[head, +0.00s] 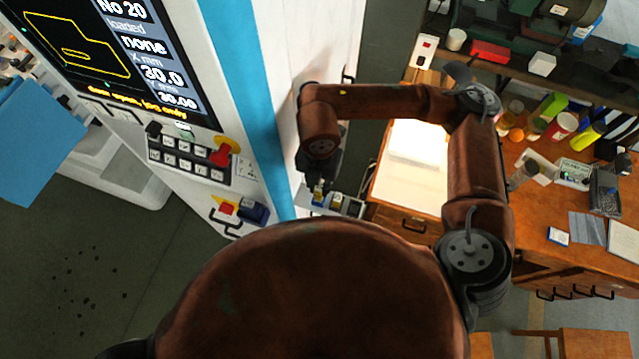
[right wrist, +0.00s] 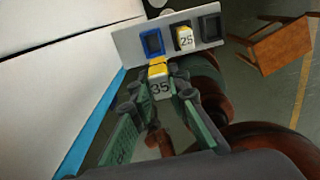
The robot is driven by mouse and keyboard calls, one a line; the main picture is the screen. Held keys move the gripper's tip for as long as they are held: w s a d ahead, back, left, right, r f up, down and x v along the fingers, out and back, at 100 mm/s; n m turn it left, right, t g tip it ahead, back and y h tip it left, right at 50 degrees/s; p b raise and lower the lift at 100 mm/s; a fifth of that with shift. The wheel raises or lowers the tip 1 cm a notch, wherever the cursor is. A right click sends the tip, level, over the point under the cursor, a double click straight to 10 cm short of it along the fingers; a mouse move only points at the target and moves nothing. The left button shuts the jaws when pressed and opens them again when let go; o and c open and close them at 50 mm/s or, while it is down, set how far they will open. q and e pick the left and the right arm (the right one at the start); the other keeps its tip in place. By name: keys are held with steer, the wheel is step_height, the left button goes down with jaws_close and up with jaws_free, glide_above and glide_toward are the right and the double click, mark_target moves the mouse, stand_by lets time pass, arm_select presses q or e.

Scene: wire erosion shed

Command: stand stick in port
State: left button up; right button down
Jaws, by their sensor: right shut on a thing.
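My right gripper (right wrist: 158,92) is shut on a small stick (right wrist: 160,80), pale with a yellow top and marked 35; the gripper also shows in the head view (head: 319,181). A grey plate with ports (right wrist: 128,43) lies just beyond the stick in the right wrist view, and beside the gripper in the head view (head: 357,206). It has a blue-rimmed port (right wrist: 152,43), a yellow-and-white stick marked 25 (right wrist: 184,38) in the middle, and a dark port (right wrist: 210,28). Whether the held stick touches the plate I cannot tell. My left gripper is out of view.
A white machine with a blue stripe (head: 238,80) stands left of the gripper, with a screen (head: 110,50) and a keypad (head: 188,160). A wooden bench (head: 545,225) with bottles and small items is at right. A wooden stool (right wrist: 275,45) stands beyond the plate.

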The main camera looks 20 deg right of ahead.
mark_target(320, 188)
steer(key=f, duration=0.2)
steer(key=w+f+p, duration=0.2)
steer(key=f, duration=0.1)
steer(key=shift+w+d+f, duration=0.15)
steer(key=shift+d+f, duration=0.15)
steer(key=shift+d, duration=0.05)
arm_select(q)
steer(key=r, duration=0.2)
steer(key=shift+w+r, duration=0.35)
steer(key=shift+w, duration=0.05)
arm_select(e)
steer(key=shift+f, duration=0.1)
steer(key=shift+f+b, duration=0.6)
steer(key=shift+f, duration=0.05)
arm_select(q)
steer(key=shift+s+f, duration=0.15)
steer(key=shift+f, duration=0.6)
arm_select(e)
steer(key=c, duration=1.8)
jaws_free()
steer(key=shift+c, duration=0.2)
steer(key=shift+r, duration=0.1)
